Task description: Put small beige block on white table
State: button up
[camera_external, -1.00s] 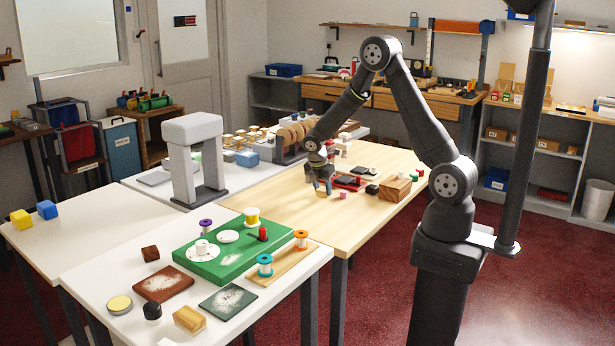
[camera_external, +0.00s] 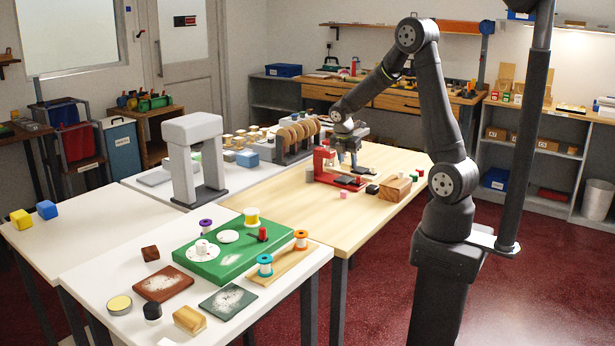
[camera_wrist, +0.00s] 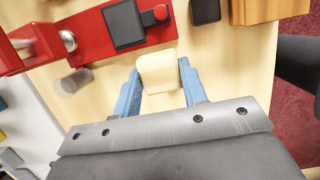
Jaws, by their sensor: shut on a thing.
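A small beige block (camera_wrist: 158,70) sits between the blue fingers of my gripper (camera_wrist: 160,76) in the wrist view. The jaws are shut on it. In the external view my gripper (camera_external: 348,160) is raised above the wooden table (camera_external: 285,205), close to a red stand (camera_external: 324,162). The block is too small there to make out clearly. A white table (camera_external: 105,272) stands at the front left, away from my gripper.
The front white table carries a green board (camera_external: 228,262), spools, a dark red plate (camera_external: 163,284) and a dark green plate (camera_external: 228,301). A grey arch (camera_external: 193,155) stands behind it. A wooden block (camera_external: 395,187) lies right of the red stand.

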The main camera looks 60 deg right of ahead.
jog(key=shift+s+d+r, duration=0.55)
jog(key=shift+s+d, duration=0.1)
jog(key=shift+d, duration=0.1)
jog(key=w+a+f+m+g+y, duration=0.1)
jog(key=w+a+f+m, duration=0.1)
jog(key=a+m, duration=0.3)
jog(key=w+a+f+m+g+y, duration=0.1)
jog(key=w+a+f+m, duration=0.2)
jog(key=w+a+m, duration=0.2)
jog(key=w+a+f+m+g+y, duration=0.1)
jog(key=w+a+f+m, duration=0.2)
jog(key=a+m, duration=0.4)
jog(key=shift+w+a+m, duration=0.2)
jog(key=shift+w+m, duration=0.2)
jog(key=shift+m, duration=0.1)
jog(key=s+d+r, duration=0.4)
jog(key=s+d, duration=0.3)
jog(key=d, duration=0.3)
jog(key=s+d+r, duration=0.4)
jog(key=s+d, duration=0.3)
jog(key=d, duration=0.3)
send_over(335, 195)
jog(key=w, duration=0.1)
notch_tip(335, 195, down, 7)
jog(key=shift+r, duration=0.15)
jog(key=shift+f, duration=1.95)
jog(key=shift+f, duration=0.1)
